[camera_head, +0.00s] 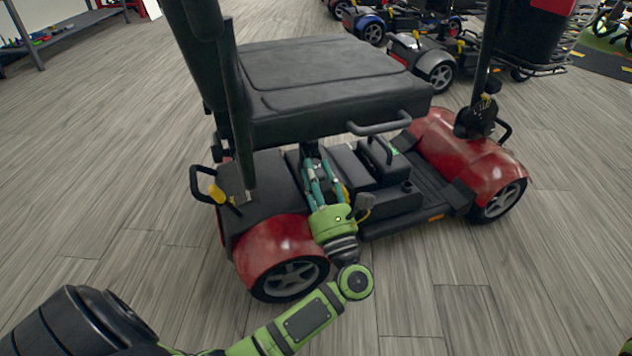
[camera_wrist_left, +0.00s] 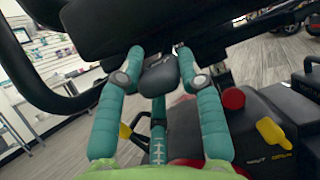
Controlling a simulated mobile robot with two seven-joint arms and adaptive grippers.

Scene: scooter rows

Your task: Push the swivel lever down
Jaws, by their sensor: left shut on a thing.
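The scooter (camera_head: 465,155) is red and black, with a black seat (camera_head: 325,75). My left gripper (camera_head: 318,172) reaches in from the near side to a spot under the seat, above the rear body. In the left wrist view, the teal fingers of my left gripper (camera_wrist_left: 160,70) are closed on a dark, rounded paddle that looks like the swivel lever (camera_wrist_left: 158,80). The lever sits just below the seat's underside. In the head view the lever is hidden by the seat and fingers. My right gripper is not in view.
A grey armrest-like bar (camera_head: 378,127) juts out at the seat's near edge. A red knob (camera_wrist_left: 233,98) and a yellow lever (camera_wrist_left: 272,132) are right of the fingers. Other scooters (camera_head: 425,60) stand behind. The wooden floor (camera_head: 480,290) in front is clear.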

